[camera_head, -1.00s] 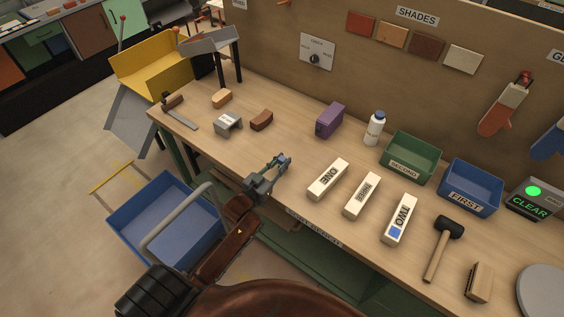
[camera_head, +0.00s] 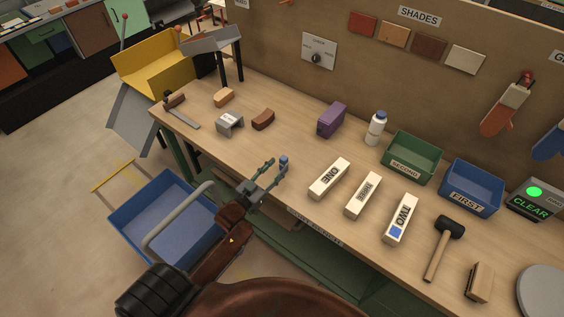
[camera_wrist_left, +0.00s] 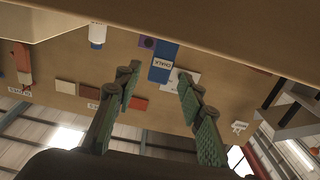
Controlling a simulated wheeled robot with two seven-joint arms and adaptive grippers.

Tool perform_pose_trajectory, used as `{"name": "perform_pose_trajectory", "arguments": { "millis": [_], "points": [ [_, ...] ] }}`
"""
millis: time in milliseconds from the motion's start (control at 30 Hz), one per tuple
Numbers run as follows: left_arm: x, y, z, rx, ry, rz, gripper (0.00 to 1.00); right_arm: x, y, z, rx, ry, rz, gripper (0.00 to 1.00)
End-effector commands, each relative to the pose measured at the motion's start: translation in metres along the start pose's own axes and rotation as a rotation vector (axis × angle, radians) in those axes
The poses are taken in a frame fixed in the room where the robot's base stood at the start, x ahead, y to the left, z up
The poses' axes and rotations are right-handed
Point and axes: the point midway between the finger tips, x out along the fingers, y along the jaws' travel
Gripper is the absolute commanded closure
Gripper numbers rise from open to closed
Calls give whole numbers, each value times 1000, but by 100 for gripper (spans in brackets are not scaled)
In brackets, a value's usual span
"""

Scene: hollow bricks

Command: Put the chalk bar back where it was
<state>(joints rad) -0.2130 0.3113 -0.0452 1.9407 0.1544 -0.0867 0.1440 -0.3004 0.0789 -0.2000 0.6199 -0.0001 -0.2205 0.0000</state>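The chalk bar (camera_wrist_left: 165,51) is blue with a white CHALK label. In the left wrist view, turned upside down, it stands beyond and between my fingertips. In the head view a small upright bar (camera_head: 284,161) with a blue top, which fits it, stands near the bench's front edge, just ahead of the fingertips. My left gripper (camera_head: 276,171) is open, with one finger on each side of the bar's line and nothing held; it also shows in the left wrist view (camera_wrist_left: 157,82). My right gripper is not in view.
On the bench (camera_head: 285,135), white bars ONE (camera_head: 329,179), THREE (camera_head: 363,195) and TWO (camera_head: 401,219) lie right of the gripper. Behind stand a purple block (camera_head: 331,120), a bottle (camera_head: 375,128) and the SECOND (camera_head: 411,158) and FIRST (camera_head: 471,187) bins. A mallet (camera_head: 443,246) lies right.

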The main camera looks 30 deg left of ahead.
Motion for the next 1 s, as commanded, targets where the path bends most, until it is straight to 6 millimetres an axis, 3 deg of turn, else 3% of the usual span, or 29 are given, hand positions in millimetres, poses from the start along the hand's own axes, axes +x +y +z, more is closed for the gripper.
{"name": "perform_pose_trajectory", "arguments": {
  "millis": [200, 400, 1000],
  "points": [
    [-47, 0, 0, 0, -2, 0, 63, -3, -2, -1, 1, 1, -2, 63],
    [-70, 0, 0, -1, 0, 0, 63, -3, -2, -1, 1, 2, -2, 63],
    [-75, 0, 0, -1, 1, 0, 63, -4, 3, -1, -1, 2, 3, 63]
  ]
}}
